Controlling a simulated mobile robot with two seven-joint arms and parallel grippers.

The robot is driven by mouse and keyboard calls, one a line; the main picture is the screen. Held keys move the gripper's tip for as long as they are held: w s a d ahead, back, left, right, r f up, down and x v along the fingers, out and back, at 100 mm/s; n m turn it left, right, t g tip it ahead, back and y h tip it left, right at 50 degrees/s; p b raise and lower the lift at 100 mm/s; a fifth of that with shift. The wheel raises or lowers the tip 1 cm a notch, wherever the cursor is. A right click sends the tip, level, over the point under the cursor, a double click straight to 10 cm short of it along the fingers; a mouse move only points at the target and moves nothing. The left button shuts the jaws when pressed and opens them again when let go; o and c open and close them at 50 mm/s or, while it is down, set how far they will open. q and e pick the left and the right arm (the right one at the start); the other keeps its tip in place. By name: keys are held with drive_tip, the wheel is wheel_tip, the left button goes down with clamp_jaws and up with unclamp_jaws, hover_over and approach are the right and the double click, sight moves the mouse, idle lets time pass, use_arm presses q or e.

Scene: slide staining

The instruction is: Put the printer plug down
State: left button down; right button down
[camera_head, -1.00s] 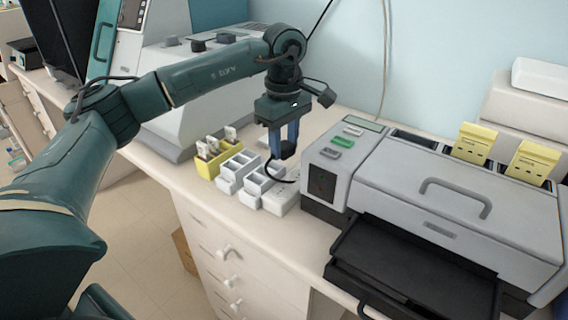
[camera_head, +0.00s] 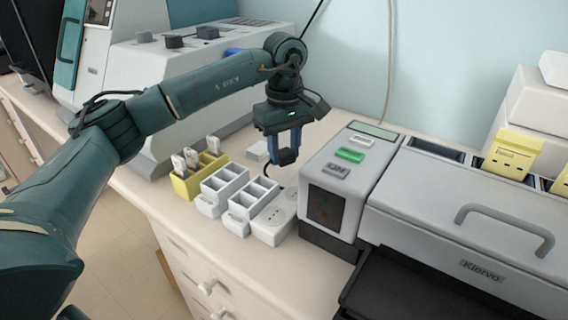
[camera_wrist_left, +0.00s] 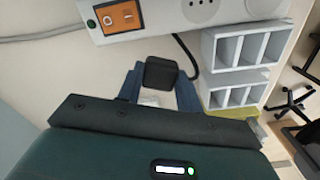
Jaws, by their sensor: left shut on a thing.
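The black printer plug (camera_head: 286,157) is between the fingers of my left gripper (camera_head: 286,160), which is shut on it. In the left wrist view the plug (camera_wrist_left: 161,73) shows as a dark block between the blue fingers (camera_wrist_left: 160,90). Its dark cable (camera_wrist_left: 188,52) curves toward the racks. The white power strip (camera_head: 272,232) lies on the bench beside the grey machine, nearer the front than the plug. In the left wrist view the strip (camera_wrist_left: 155,22) shows an orange switch and round sockets, apart from the plug. My right gripper is out of view.
Two white racks (camera_head: 222,187) and a yellow rack (camera_head: 183,187) stand left of the strip. The grey machine (camera_head: 335,185) is close on the right. A small white block (camera_head: 257,150) lies by the gripper. Bare bench (camera_head: 325,128) shows behind it.

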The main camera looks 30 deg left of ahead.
sight(284, 163)
use_arm(q)
drive_tip(key=shift+f, duration=1.85)
drive_tip(key=shift+f+b, duration=0.35)
drive_tip(key=shift+f, duration=0.25)
drive_tip(key=c, duration=0.9)
unclamp_jaws()
drive_tip(key=shift+c, duration=0.2)
drive_tip(key=shift+r, duration=0.1)
wheel_tip(284, 163, up, 13)
drive_tip(key=shift+r+p, duration=0.1)
drive_tip(key=shift+p, duration=0.3)
